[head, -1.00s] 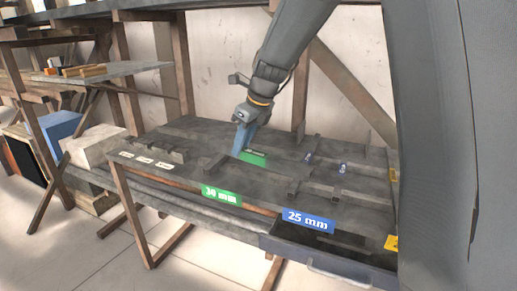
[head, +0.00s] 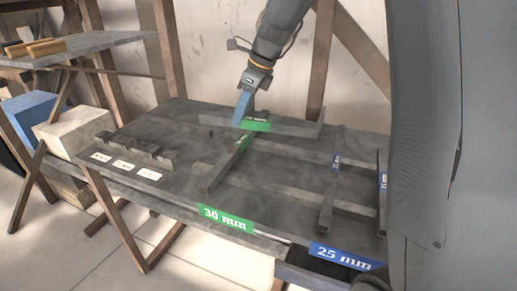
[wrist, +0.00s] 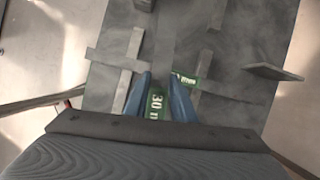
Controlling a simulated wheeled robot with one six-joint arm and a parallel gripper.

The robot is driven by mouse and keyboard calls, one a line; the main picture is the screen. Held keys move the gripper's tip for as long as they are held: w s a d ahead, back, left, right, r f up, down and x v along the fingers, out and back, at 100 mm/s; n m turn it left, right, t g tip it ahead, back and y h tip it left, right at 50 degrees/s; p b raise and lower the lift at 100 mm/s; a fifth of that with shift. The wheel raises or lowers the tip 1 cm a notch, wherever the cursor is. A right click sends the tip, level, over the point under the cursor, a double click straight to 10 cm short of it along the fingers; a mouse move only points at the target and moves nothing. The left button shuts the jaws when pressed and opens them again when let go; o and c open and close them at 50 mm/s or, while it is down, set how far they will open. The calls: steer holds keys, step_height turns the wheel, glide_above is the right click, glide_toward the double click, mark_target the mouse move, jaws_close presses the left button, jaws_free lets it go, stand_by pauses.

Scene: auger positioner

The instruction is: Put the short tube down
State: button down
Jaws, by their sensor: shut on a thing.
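My gripper (head: 238,122) reaches down over the middle of the bench with its blue fingers. It also shows in the wrist view (wrist: 160,78), shut on a short tube (wrist: 156,103) with a green 30 mm label between the fingers. In the head view the fingers partly cover the held tube, and I cannot tell whether it touches the bench. A second grey piece with a green label (wrist: 187,80) lies crosswise just right of the fingers in the wrist view. The dark bench (head: 285,178) has a green 30 mm sign (head: 225,217) on its front edge.
Two grey bars with blue labels (head: 334,185) (head: 383,185) stand out on the right of the bench. A blue 25 mm sign (head: 343,256) is on its front. Notched blocks (head: 135,152) and white tags (head: 122,166) are at the left. A wooden brace (head: 360,45) stands behind.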

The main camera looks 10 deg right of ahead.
steer(key=s+d+f+n+g+h+b, duration=0.15)
steer(key=s+d+n+g, duration=0.65)
steer(key=n, duration=0.8)
steer(key=shift+s+a+f+t+p, duration=0.15)
steer(key=shift+f+t+p, duration=0.2)
steer(key=shift+f, duration=1.35)
steer(key=shift+s+a+f+t+p, duration=0.1)
steer(key=shift+f+t+p, duration=0.25)
steer(key=shift+f, duration=1.35)
steer(key=shift+s+a+f+t+p, duration=0.15)
steer(key=shift+f+t, duration=0.25)
steer(key=shift+f, duration=1.3)
steer(key=c, duration=1.5)
jaws_free()
steer(key=shift+f, duration=0.1)
